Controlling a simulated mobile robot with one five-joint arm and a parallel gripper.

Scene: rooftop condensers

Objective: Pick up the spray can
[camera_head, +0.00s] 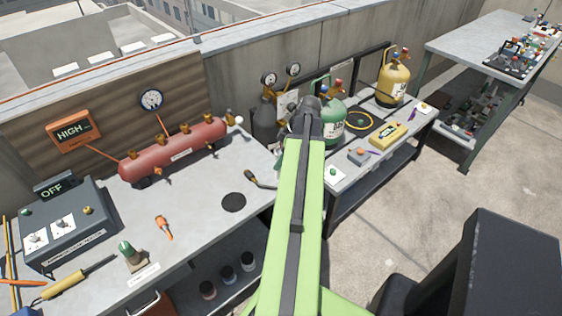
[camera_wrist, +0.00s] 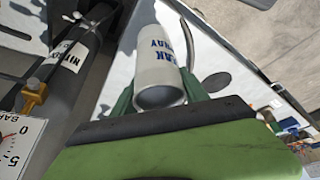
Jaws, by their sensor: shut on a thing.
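The spray can (camera_wrist: 160,62) is a pale grey-white cylinder with blue lettering, seen in the wrist view with its round end towards the camera. My gripper (camera_wrist: 158,97) has a green finger on each side of the can and is shut on it. In the head view my green arm reaches out over the workbench (camera_head: 195,215) and hides the can and most of the gripper. I cannot tell whether the can touches the bench.
A dark cylinder with a white label (camera_wrist: 68,55) stands close left in the wrist view. A green gas cylinder (camera_head: 333,127) and yellow cylinder (camera_head: 394,85) stand at the back. A red tank (camera_head: 172,150) and grey control box (camera_head: 68,225) are at left. Open floor lies right.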

